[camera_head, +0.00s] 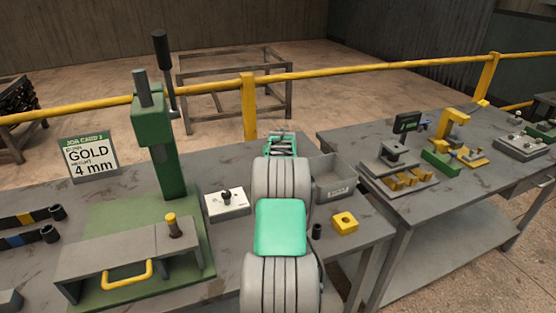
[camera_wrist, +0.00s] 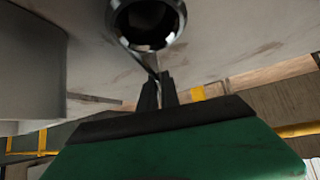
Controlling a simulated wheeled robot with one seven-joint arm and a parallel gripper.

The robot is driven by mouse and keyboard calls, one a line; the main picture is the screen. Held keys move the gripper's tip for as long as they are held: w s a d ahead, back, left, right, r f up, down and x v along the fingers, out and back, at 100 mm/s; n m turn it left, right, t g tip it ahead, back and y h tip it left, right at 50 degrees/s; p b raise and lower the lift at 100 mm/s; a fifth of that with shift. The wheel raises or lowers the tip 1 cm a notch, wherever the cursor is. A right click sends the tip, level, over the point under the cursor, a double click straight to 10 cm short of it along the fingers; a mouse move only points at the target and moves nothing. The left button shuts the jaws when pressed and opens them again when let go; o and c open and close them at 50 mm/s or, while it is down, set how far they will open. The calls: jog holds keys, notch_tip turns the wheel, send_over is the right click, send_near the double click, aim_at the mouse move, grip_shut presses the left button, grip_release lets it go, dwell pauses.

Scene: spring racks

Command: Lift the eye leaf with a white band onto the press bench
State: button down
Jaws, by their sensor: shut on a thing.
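My gripper (camera_head: 281,138) is over the back part of the press bench (camera_head: 110,190) in the head view, mostly hidden behind my own arm. In the wrist view its dark fingers (camera_wrist: 159,88) are shut on a dark metal leaf (camera_wrist: 150,45). The leaf's round rolled eye faces the camera at the top. No white band shows on the visible part of it, and the head view does not show the leaf clearly. Two other dark eye leaves lie at the bench's left, one with a yellow band (camera_head: 27,217) and one with a blue band (camera_head: 15,241).
A green press (camera_head: 155,150) stands on the bench's left half, beside a job card (camera_head: 88,158) reading GOLD, 4 mm. A white switch box (camera_head: 227,204), grey bin (camera_head: 335,178) and yellow block (camera_head: 345,222) flank my arm. A second bench (camera_head: 470,185) with fixtures is right; a yellow rail (camera_head: 350,68) runs behind.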

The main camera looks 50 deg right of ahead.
jog(key=shift+d+f+b, duration=0.1)
jog(key=shift+b, duration=0.2)
jog(key=c, duration=1.5)
grip_release()
jog(key=shift+f, duration=0.2)
jog(key=shift+a+f, duration=0.2)
jog(key=shift+f, duration=0.1)
jog(key=b+v, duration=0.1)
jog(key=v, duration=0.7)
jog(key=shift+r, duration=0.2)
